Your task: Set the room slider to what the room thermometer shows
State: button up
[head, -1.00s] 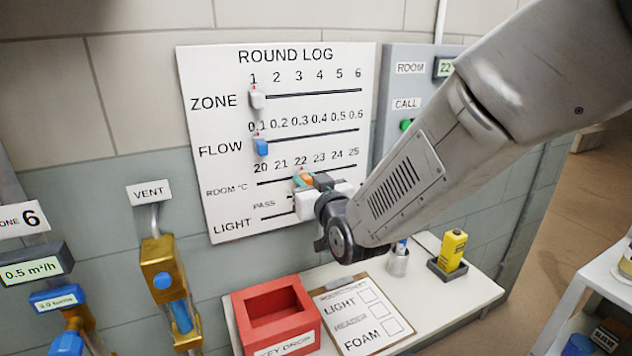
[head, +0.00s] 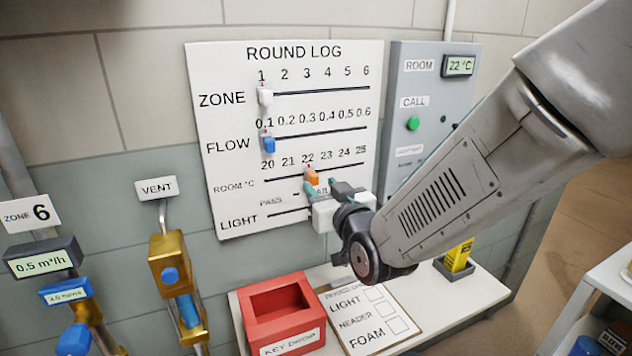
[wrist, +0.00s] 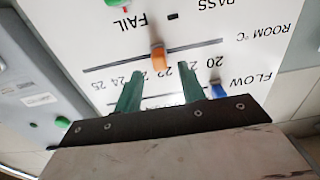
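The room slider (head: 312,177) is an orange knob on the ROOM °C line of the white ROUND LOG board, with its pointer under 22. The room thermometer (head: 459,66) on the grey panel reads 22 °C. My gripper (head: 322,187) is in front of the board, just below the orange knob. In the wrist view my gripper (wrist: 161,69) is open, its two green fingers spread. The orange knob (wrist: 158,57) shows between and just past the fingertips, with a gap on both sides. The gripper hides part of the LIGHT line in the head view.
The white ZONE knob (head: 265,96) is at 1 and the blue FLOW knob (head: 268,143) at 0.1. A green knob (wrist: 118,3) shows near FAIL. Below stands a shelf with a red key-drop box (head: 282,312) and a clipboard (head: 368,318). Brass valve pipes (head: 172,262) stand left.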

jog(key=v, duration=0.3)
notch_tip(320, 180, down, 9)
jog(key=s+g+h, duration=0.2)
jog(key=s+g, duration=0.1)
jog(key=g, duration=0.2)
jog(key=s+d+f+g+h, duration=0.2)
jog(key=s+d+g, duration=0.3)
jog(key=s+d, duration=0.15)
jog(key=s+d+r+m+g+h, duration=0.1)
jog(key=s+d+r+m+g, duration=0.1)
jog(key=s+d+r, duration=0.3)
jog(key=s+d+r+m+g+h, duration=0.2)
jog(key=s+d+r, duration=0.3)
jog(key=s+d, duration=0.8)
jog(key=shift+s+d+r+m+g+h, duration=0.35)
jog(key=shift+d+m+g, duration=0.15)
jog(key=shift+d, duration=0.25)
